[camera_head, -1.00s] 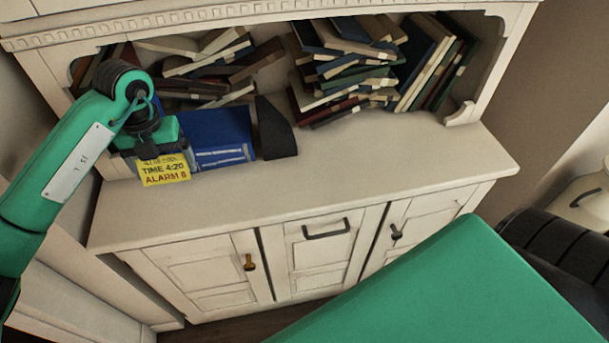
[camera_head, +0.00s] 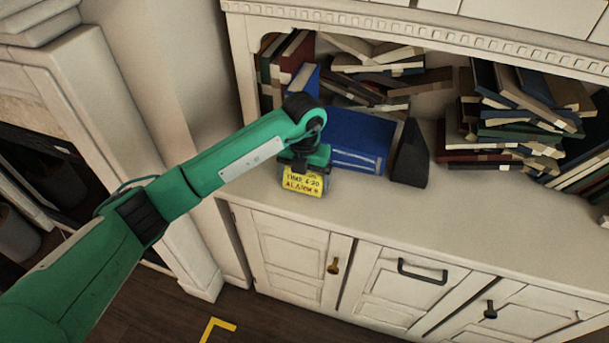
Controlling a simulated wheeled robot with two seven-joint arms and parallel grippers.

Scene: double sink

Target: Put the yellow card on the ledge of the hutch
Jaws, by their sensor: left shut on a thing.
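The yellow card (camera_head: 302,182) has dark and red print that reads in part "ALARM 8". My left gripper (camera_head: 303,167) is shut on it, pointing down, with the card below its fingers. The card is at the left front part of the hutch's pale ledge (camera_head: 385,212), in front of the books. I cannot tell whether its lower edge touches the ledge. The hutch (camera_head: 243,60) is cream white with shelves above and doors below. My right gripper is not in view.
A blue binder (camera_head: 358,137) and a dark bookend (camera_head: 411,155) stand right of my left gripper. Piles of books (camera_head: 515,120) fill the shelf. The ledge is bare towards the right. A pale pillar (camera_head: 140,110) stands left, with yellow tape (camera_head: 215,328) on the dark floor.

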